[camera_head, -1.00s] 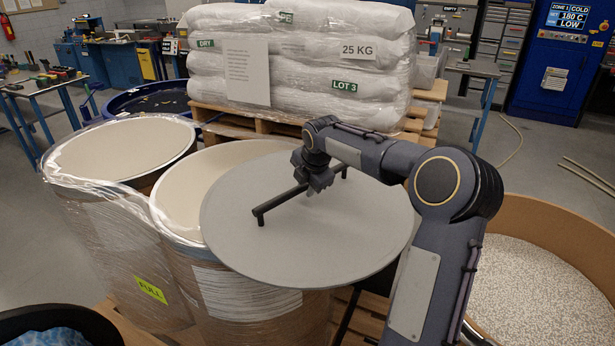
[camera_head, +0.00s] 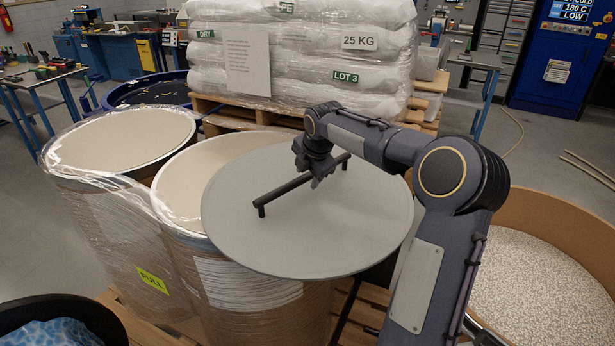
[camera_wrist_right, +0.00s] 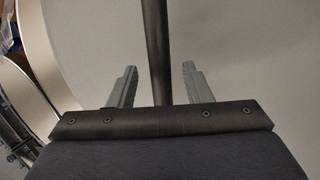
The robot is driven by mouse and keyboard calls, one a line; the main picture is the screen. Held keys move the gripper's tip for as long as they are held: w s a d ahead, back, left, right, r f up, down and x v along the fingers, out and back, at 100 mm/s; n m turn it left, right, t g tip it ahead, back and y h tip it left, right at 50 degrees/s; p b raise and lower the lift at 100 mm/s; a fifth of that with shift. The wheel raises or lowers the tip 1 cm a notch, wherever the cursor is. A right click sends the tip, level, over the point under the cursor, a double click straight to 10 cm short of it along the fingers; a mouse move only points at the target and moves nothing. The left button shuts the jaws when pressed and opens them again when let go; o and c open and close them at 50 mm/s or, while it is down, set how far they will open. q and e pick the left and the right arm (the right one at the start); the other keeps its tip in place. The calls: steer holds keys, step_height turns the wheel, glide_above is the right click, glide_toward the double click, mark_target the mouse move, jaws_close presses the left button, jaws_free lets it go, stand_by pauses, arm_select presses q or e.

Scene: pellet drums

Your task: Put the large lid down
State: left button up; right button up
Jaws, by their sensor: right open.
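The large lid (camera_head: 300,235) is a round grey disc with a long dark bar handle (camera_head: 275,195). In the head view it lies over the right part of the front wrapped drum (camera_head: 245,300), overhanging to the right and leaving part of the opening (camera_head: 180,185) uncovered. My right gripper (camera_head: 322,178) is at the far half of the handle. In the right wrist view its two fingers (camera_wrist_right: 158,88) are apart, with the handle (camera_wrist_right: 157,40) between them and a gap on each side. The lid surface (camera_wrist_right: 240,50) fills most of that view. My left gripper is not seen.
A second wrapped drum (camera_head: 120,145) stands at the left. Wrapped white sacks (camera_head: 300,60) sit on a pallet behind. An open bin of pale pellets (camera_head: 540,290) is at the right. A dark-rimmed container with blue contents (camera_head: 50,335) is at the front left.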

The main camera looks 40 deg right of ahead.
steer(key=v, duration=1)
steer(key=s+a+m+y, duration=0.1)
steer(key=s+a+m, duration=0.6)
steer(key=s+a, duration=0.45)
steer(key=s+a+f+m+y, duration=0.4)
steer(key=s+a+f+m, duration=0.7)
steer(key=s, duration=0.4)
steer(key=shift+s+a+f+m+t+b, duration=0.35)
steer(key=shift+f+m, duration=0.45)
steer(key=shift+m, duration=0.4)
